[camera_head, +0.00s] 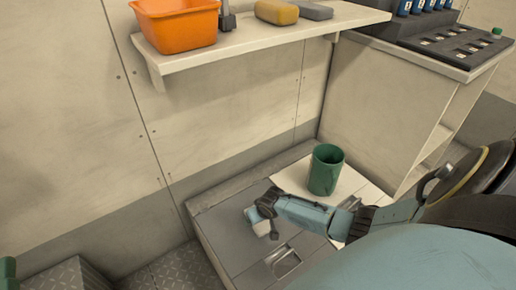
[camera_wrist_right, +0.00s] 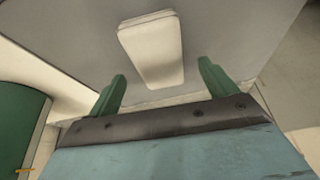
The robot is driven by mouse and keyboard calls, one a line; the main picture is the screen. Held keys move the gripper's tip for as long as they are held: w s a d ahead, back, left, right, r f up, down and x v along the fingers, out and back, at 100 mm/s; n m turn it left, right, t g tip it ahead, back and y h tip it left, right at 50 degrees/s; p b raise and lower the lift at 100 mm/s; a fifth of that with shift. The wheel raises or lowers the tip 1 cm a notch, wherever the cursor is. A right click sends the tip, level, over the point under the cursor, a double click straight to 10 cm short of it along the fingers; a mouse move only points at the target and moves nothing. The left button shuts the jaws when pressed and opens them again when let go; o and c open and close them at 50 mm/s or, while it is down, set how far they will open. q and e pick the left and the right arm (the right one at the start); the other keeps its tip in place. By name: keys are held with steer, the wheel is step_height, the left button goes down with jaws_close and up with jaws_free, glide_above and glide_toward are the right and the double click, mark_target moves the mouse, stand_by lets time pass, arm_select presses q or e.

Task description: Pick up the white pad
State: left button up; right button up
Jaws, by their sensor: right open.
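The white pad (camera_wrist_right: 152,48) lies on a grey surface in the right wrist view, ahead of and between my right fingertips. In the head view the pale pad (camera_head: 257,221) shows at the end of my right arm, on the grey locker lid (camera_head: 228,222), partly hidden by my right gripper (camera_head: 266,218). I cannot tell from these views whether the fingers touch it.
A green cup (camera_head: 326,170) stands on a white sheet (camera_head: 290,178) close behind my right forearm. A lid handle (camera_head: 285,262) is nearby. A shelf (camera_head: 250,45) above holds an orange tub (camera_head: 178,24) and a yellow sponge (camera_head: 277,12).

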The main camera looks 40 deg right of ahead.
steer(key=shift+b+x, duration=0.7)
steer(key=shift+x, duration=0.2)
steer(key=shift+w+f+b, duration=0.2)
steer(key=shift+f+b, duration=0.35)
steer(key=shift+f, duration=0.05)
arm_select(q)
steer(key=s+r+t, duration=0.1)
steer(key=s+r+t+h, duration=0.1)
steer(key=r+t, duration=0.1)
steer(key=s+r+t, duration=0.1)
steer(key=t, duration=0.1)
steer(key=shift+a+r, duration=0.2)
steer(key=shift+r, duration=0.15)
arm_select(e)
steer(key=shift+c, duration=0.3)
steer(key=c, duration=1.1)
arm_select(q)
steer(key=shift+w, duration=0.15)
arm_select(e)
steer(key=shift+o, duration=0.2)
steer(key=shift+r, duration=0.15)
